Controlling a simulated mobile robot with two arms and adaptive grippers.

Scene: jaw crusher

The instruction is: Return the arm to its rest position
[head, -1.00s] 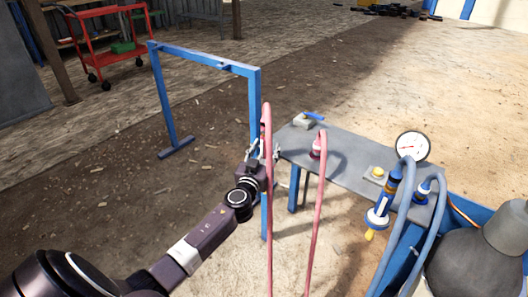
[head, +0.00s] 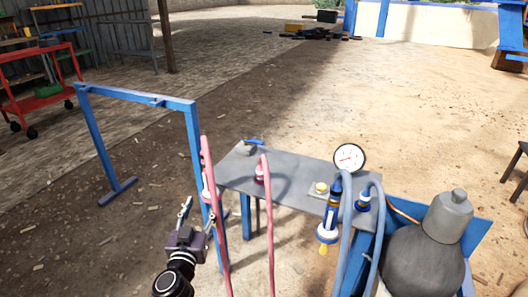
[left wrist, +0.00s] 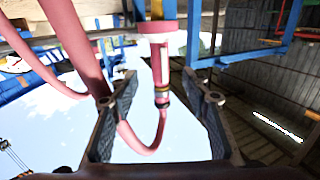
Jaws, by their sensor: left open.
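My left gripper (head: 200,211) is open and empty in the head view. It stands low, just left of the nearer pink hose (head: 218,240), near the blue frame's right post. In the left wrist view its fingers (left wrist: 157,100) are spread. A pink hose fitting (left wrist: 157,50) and a hanging hose loop show between and beyond them, not gripped. In the head view the upper end of the nearer pink hose is up by the blue post. My right gripper is not in view.
A grey table (head: 290,172) holds a pressure gauge (head: 349,158), a yellow button (head: 321,188) and hose couplings. A second pink hose (head: 268,215) and blue hoses hang at its front. A grey cylinder (head: 430,255) stands right. A blue frame (head: 135,95) stands left, with open ground around it.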

